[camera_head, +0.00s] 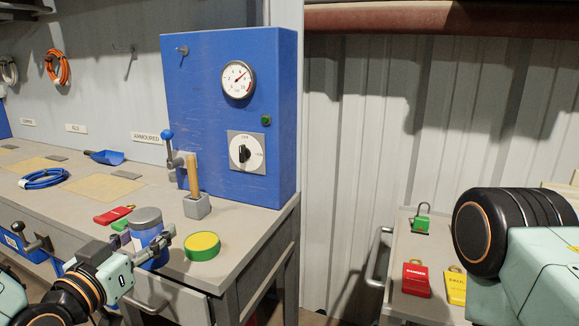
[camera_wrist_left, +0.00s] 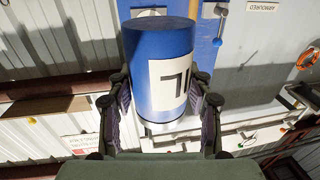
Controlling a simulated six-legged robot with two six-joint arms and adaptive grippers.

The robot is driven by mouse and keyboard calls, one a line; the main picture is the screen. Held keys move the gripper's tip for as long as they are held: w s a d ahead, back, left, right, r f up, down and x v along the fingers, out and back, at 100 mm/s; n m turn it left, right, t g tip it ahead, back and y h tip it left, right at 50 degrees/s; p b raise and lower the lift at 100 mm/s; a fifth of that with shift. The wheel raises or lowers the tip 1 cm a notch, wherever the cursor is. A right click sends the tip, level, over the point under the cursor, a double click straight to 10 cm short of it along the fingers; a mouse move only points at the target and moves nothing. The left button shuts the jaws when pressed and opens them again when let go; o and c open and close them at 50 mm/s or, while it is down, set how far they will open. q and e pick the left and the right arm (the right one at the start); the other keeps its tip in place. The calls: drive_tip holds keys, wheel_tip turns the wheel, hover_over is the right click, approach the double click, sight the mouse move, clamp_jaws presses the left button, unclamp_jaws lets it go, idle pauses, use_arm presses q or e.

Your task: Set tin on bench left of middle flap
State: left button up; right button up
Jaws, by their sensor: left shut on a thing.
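The tin is a blue cylinder (camera_head: 149,231) with a grey top and a white label. My left gripper (camera_head: 155,247) is shut around its side near the bench's front edge; I cannot tell whether its base touches anything. In the left wrist view the tin (camera_wrist_left: 152,75) sits between both fingers, its label partly visible. The bench (camera_head: 235,223) carries flat tan panels, one nearer (camera_head: 104,188) and one farther (camera_head: 36,164), with small grey pieces beside them. I cannot tell which is the middle flap. My right gripper is out of view.
A yellow-green disc (camera_head: 202,247) lies right of the tin. Red (camera_head: 114,215) and green padlocks lie behind it. A wooden-handled tool (camera_head: 195,194) stands by the blue gauge cabinet (camera_head: 228,110). A blue cable coil (camera_head: 44,178) and blue scoop (camera_head: 105,157) lie farther left.

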use_arm(q)
drive_tip(key=s+d+f+m+g+h, duration=0.1)
drive_tip(key=s+d+f+m+h, duration=0.2)
drive_tip(key=s+d+f, duration=0.3)
drive_tip(key=s+f+h, duration=0.1)
drive_tip(key=s+f, duration=0.4)
drive_tip(key=f, duration=0.2)
drive_tip(key=shift+d+f+g+h, duration=0.2)
drive_tip(key=shift+d+g+h, duration=0.15)
drive_tip(key=shift+g+h, duration=0.05)
drive_tip(key=shift+r, duration=0.15)
